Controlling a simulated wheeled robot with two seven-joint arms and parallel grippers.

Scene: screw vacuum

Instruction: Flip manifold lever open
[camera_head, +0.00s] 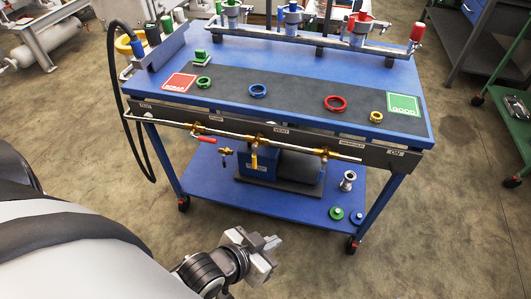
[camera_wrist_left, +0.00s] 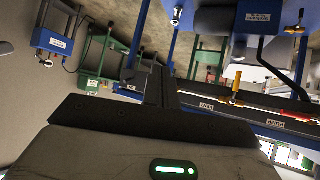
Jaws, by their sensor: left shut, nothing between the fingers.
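A pipe with brass valves runs along the front edge of the blue cart in the head view. The valve (camera_head: 325,153) at its right sits beside a small label that seems to read MANIFOLD; its lever is too small to make out clearly. A yellow-handled valve (camera_head: 255,160) is in the middle, and a red lever (camera_head: 207,139) is at the left. My left gripper (camera_head: 271,243) is shut and empty, in front of the cart and apart from the valves. In the left wrist view its dark fingers (camera_wrist_left: 160,85) are together; a yellow lever (camera_wrist_left: 237,84) shows beyond them. My right gripper is out of view.
The cart's top (camera_head: 310,66) holds coloured rings, a red SCRAP pad (camera_head: 178,82) and a green GOOD pad (camera_head: 404,104). A pump (camera_head: 258,165) stands on its lower shelf. A black hose (camera_head: 118,85) hangs at the left. The floor before the cart is clear.

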